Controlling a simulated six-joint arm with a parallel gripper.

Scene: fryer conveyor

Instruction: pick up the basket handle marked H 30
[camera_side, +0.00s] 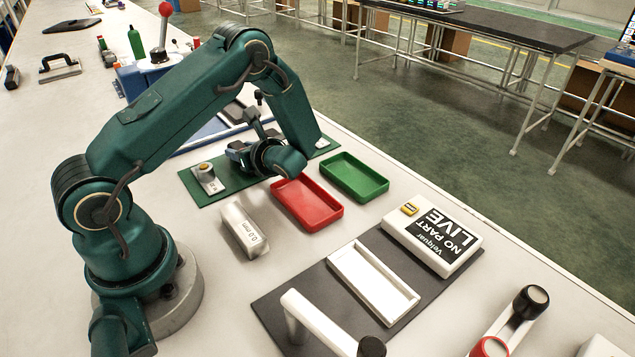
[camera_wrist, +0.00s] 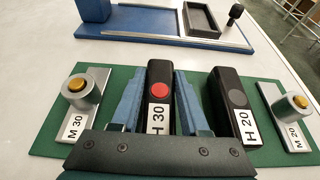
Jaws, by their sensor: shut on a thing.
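The black handle marked H 30 (camera_wrist: 159,85), with a red dot, stands between the two blue fingers of my gripper (camera_wrist: 158,108). The gripper is shut on it, one finger along each side. I cannot tell whether it is clear of the green mat (camera_wrist: 50,135). A similar black handle marked H 20 (camera_wrist: 232,100), with a dark dot, is just right of the right finger. In the side view my gripper (camera_side: 240,150) is low over the green mat (camera_side: 212,197), and my wrist hides the handles.
Silver blocks with yellow knobs, marked M 30 (camera_wrist: 84,105) and M 20 (camera_wrist: 288,110), flank the handles. A blue board (camera_wrist: 135,25) with a dark tray (camera_wrist: 200,20) lies behind. In the side view, red (camera_side: 304,220) and green (camera_side: 357,192) trays sit close to my wrist.

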